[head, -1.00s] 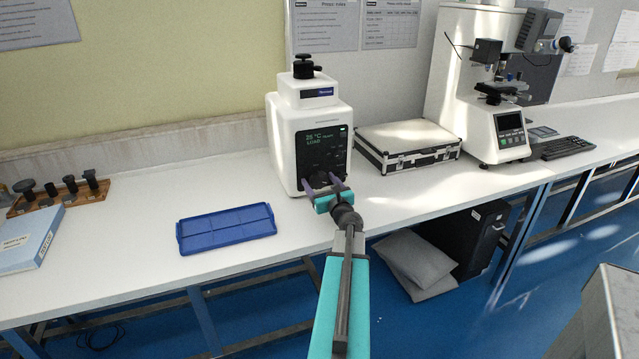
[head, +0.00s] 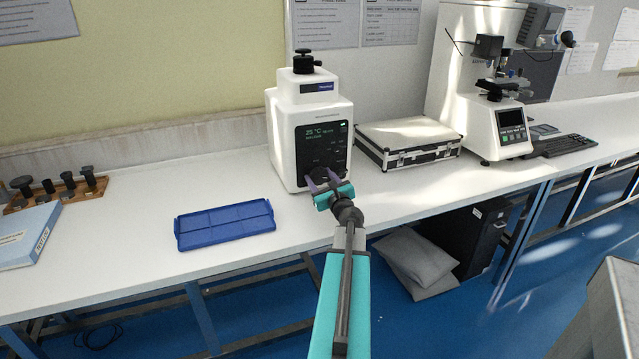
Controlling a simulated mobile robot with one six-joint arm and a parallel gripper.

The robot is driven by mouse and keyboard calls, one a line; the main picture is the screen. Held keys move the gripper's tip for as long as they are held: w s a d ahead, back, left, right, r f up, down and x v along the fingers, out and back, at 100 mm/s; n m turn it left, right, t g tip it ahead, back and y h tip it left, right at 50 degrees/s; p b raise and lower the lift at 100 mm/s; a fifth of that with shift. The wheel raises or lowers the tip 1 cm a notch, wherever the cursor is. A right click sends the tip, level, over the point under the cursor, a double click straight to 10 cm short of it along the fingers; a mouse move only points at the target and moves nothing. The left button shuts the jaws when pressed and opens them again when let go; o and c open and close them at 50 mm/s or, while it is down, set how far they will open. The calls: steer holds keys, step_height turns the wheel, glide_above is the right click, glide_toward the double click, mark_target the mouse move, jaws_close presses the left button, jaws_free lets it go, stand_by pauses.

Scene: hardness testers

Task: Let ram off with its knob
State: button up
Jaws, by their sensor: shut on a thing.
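The white press (head: 284,132) stands on the bench near the middle of the head view. Its dark front panel (head: 335,143) is lit with small green text, reading 25 °C at the top. A black knob (head: 320,174) sits low on the panel. My gripper (head: 323,179) reaches it from the front, with its purple fingers shut on the knob and tilted. The fingers and teal gripper body hide part of the knob. A second black knob (head: 303,62) tops the press and stands free.
A blue tray (head: 185,242) lies left of the press. A silver case (head: 405,138) and a microscope-like tester (head: 470,115) stand to the right. A wooden holder (head: 45,200) and a blue-white box (head: 22,240) are at far left. Bench between tray and press is clear.

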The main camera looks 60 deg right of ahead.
steer(key=n+b, duration=0.1)
steer(key=b, duration=0.1)
steer(key=n+b, duration=0.3)
steer(key=b, duration=0.1)
steer(key=shift+f, duration=0.25)
steer(key=n+b, duration=0.4)
steer(key=b, duration=0.2)
steer(key=shift+n, duration=0.3)
steer(key=n+b, duration=0.4)
steer(key=b, duration=0.1)
steer(key=shift+d, duration=0.1)
steer(key=n+b, duration=0.3)
steer(key=shift+r, duration=0.2)
steer(key=o, duration=1.1)
steer(key=shift+r, duration=0.1)
steer(key=shift+c, duration=0.2)
steer(key=shift+s, duration=0.2)
